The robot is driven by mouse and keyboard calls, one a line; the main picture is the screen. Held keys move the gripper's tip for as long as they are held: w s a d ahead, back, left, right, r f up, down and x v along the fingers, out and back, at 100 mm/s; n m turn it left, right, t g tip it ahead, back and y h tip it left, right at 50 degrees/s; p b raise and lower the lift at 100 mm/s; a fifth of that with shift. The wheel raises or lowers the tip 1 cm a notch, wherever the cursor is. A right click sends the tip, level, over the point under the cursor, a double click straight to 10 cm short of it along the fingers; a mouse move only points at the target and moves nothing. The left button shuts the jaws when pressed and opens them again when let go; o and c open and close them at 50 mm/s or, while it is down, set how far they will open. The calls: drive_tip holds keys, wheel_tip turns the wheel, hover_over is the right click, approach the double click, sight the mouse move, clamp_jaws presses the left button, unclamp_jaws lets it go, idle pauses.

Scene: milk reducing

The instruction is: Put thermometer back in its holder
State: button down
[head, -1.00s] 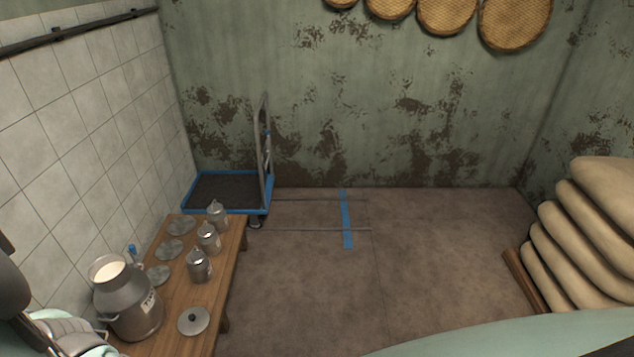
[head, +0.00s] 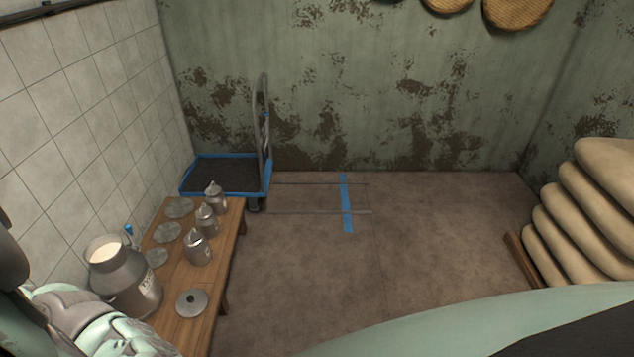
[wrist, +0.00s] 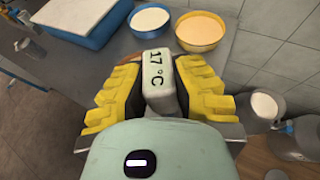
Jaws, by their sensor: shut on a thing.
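The thermometer is a pale block marked "17°C" (wrist: 158,62) in the wrist view. My gripper (wrist: 158,88), with yellow ribbed fingers, is shut on it, one finger on each side. The held thermometer is above a grey counter (wrist: 125,52). In the head view my arm fills the lower left corner, and neither gripper nor thermometer can be made out there. I cannot identify the holder for certain.
A blue tray (wrist: 80,35), a white-filled bowl (wrist: 150,20) and a yellow bowl (wrist: 200,32) stand on the counter. The wooden bench (head: 176,332) holds several small cans and lids. A blue-edged trolley (head: 225,190) and stacked sacks (head: 590,225) flank open floor (head: 400,260).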

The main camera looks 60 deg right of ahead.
drive_tip(key=shift+f+b, duration=0.65)
drive_tip(key=shift+f, duration=0.05)
drive_tip(key=shift+f+b, duration=2)
drive_tip(key=shift+f, duration=2.5)
drive_tip(key=c, duration=0.9)
unclamp_jaws()
drive_tip(key=shift+o, duration=0.2)
drive_tip(key=shift+d, duration=0.1)
drive_tip(key=v, duration=1.2)
